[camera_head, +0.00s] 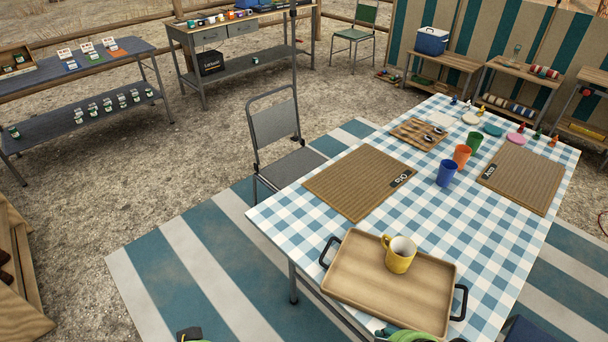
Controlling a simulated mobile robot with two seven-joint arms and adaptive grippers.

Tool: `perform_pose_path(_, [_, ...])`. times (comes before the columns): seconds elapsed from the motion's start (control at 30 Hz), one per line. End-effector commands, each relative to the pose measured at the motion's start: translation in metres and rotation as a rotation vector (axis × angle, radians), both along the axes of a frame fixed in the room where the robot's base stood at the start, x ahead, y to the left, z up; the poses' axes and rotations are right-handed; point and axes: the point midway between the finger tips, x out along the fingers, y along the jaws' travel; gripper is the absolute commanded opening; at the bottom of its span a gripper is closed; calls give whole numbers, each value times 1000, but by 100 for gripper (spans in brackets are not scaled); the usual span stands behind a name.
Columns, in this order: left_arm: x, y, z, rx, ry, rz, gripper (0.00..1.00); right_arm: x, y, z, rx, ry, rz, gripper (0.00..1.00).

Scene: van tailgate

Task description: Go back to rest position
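Neither of my grippers can be made out in the head view. Only small dark and green pieces show at the bottom edge, and I cannot tell what they are. A wooden tray (350,282) with two black handles lies at the near end of the checked table (283,222). A yellow mug (399,262) stands upright on the tray, its handle to the left. No gripper is seen touching the tray or the mug.
Two ribbed brown mats (345,190) (528,176) lie on the table. Blue (446,173), orange (462,155) and green (474,142) cups stand between them. A cutlery board (408,139) lies behind. A grey chair (290,165) stands at the table's left side. Gravel at left is mostly clear.

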Motion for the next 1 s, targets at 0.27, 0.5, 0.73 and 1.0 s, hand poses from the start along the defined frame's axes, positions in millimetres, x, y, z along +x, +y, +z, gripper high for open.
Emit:
perform_pose_path(0.27, [-42,26,4,77,55,29,41,-53,-33,-23,90,165,-542,41])
perform_pose_path(0.5, [-38,29,-40,92,85,26,41,-51,-37,-69,85,201,-610,41])
perform_pose_path(0.73, [-35,27,-102,93,113,20,41,-48,-35,-132,74,230,-603,41])
perform_pose_path(1.0, [-60,29,-213,99,166,9,41,-73,-37,-243,53,280,-595,41])
